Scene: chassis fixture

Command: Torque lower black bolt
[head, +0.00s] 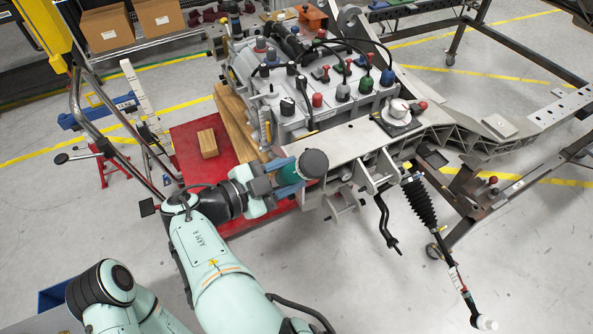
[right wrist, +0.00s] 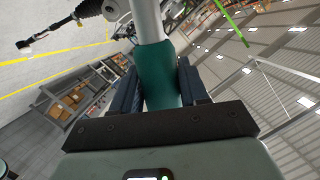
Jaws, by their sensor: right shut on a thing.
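My right gripper (head: 286,183) is shut on a teal-handled tool (head: 313,163) with a dark round end, held beside the near end of the grey chassis frame (head: 338,147). In the right wrist view the blue fingers of the right gripper (right wrist: 162,82) clasp both sides of the teal grip (right wrist: 158,62), and a pale shaft (right wrist: 147,18) runs on from it. I cannot tell whether the tool touches the frame. I cannot pick out the lower black bolt; the tool and arm cover part of that area. My left gripper is not in view.
Brackets and a bent black bar (head: 385,222) hang from the frame near the tool. A shock absorber with a black bellows (head: 418,203) slants down to the right. A red platform (head: 190,140) with a wooden block (head: 207,143) lies left. Open floor is in front.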

